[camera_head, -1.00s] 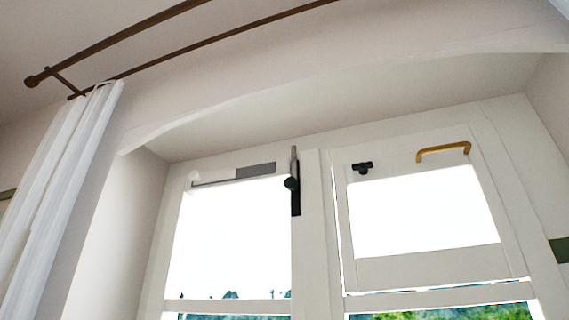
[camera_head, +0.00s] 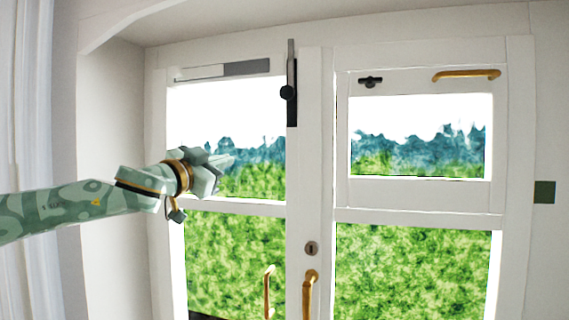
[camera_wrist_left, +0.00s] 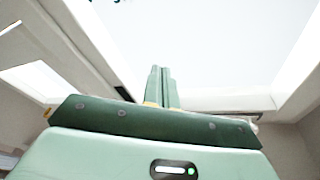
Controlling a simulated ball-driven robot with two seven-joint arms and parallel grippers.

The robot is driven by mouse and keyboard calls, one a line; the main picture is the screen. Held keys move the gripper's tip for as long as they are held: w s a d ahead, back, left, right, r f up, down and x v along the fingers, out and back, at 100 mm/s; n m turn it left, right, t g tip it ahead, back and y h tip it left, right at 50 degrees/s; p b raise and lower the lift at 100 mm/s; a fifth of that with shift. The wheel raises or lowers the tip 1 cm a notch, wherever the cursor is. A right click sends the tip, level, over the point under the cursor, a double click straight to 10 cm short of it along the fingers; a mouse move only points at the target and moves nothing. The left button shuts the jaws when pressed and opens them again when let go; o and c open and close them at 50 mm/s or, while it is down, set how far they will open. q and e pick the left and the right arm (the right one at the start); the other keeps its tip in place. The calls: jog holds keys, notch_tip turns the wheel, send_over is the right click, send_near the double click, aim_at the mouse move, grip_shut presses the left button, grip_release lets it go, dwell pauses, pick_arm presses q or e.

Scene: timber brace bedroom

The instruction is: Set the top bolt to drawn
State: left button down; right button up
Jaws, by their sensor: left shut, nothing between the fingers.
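The top bolt (camera_head: 292,90) is a dark upright plate with a round black knob, high on the inner stile of the left door leaf in the head view. A thin grey rod (camera_head: 291,52) rises from it to the top of the frame. My left gripper (camera_head: 228,160) is shut and empty, in front of the left pane, to the left of and lower than the bolt, not touching it. Its closed fingers also show in the left wrist view (camera_wrist_left: 163,88). My right gripper is in neither view.
A brass handle (camera_head: 467,74) and a small black catch (camera_head: 370,81) are on the right leaf. Two brass door handles (camera_head: 310,292) and a keyhole plate (camera_head: 311,248) are lower down. A grey-and-white bar (camera_head: 222,70) runs along the left leaf's top. A white curtain (camera_head: 30,120) hangs at left.

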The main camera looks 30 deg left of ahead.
pick_arm(q)
jog(key=s+d+r+m+h, duration=0.1)
jog(key=s+d+r+h, duration=0.1)
jog(key=d+r, duration=0.4)
jog(key=s+d+r+m+h, duration=0.1)
jog(key=s+d+r+h, duration=0.2)
jog(key=d+r, duration=0.4)
notch_tip(320, 180, up, 4)
jog(key=shift+s+f+m+t+p, duration=0.1)
jog(key=shift+s+m+t+p, duration=0.15)
jog(key=shift+m+t+p, duration=0.1)
jog(key=shift+w, duration=0.1)
